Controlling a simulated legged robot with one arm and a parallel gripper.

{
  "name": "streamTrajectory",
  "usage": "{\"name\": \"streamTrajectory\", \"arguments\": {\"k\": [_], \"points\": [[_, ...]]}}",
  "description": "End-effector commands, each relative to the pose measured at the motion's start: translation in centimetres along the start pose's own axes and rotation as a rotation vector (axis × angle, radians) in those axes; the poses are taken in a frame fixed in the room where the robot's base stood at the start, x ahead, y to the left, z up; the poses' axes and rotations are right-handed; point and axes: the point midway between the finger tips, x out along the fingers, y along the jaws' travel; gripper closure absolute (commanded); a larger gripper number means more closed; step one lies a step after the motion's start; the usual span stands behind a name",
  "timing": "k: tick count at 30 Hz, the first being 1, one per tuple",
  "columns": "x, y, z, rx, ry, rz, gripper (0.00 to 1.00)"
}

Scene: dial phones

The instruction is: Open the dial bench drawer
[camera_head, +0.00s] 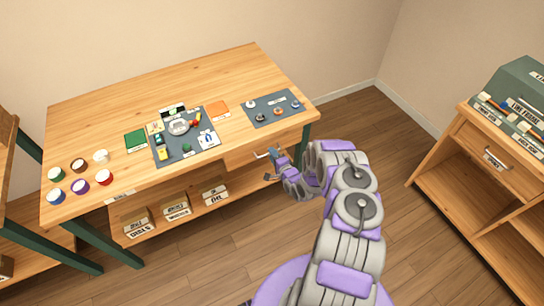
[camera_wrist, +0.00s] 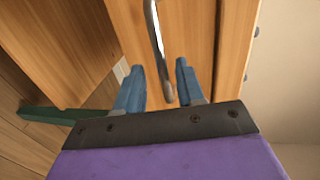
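The dial bench (camera_head: 85,125) is a wooden table with dark green legs. Its drawer front (camera_head: 240,156) is under the right part of the top's front edge, partly hidden by my gripper; it looks closed. In the wrist view the wooden drawer front (camera_wrist: 188,35) carries a metal bar handle (camera_wrist: 158,45). My gripper (camera_head: 268,156) is at the drawer front. In the wrist view its two blue fingers (camera_wrist: 159,80) are apart, one on each side of the handle's end, with visible gaps. I cannot tell whether they reach around the bar in depth.
The bench top holds coloured pots (camera_head: 80,186), a grey mat with phone parts (camera_head: 202,157) and a second mat (camera_head: 268,115). Labelled boxes (camera_head: 176,207) sit on the lower shelf. A wooden cabinet (camera_head: 473,139) stands at right. Floor between is clear (camera_head: 385,130).

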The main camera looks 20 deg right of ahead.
Motion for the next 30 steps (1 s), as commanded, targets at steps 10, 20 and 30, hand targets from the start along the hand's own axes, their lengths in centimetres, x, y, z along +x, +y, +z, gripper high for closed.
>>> {"name": "streamTrajectory", "arguments": {"k": [10,20,30], "points": [[0.52,-0.22,0.82,-0.009,-0.001,0.000,0.62],[0.49,-0.03,0.08,0.000,-0.002,0.001,0.89],[0.52,0.05,0.42,-0.003,0.002,0.004,1.00]]}}
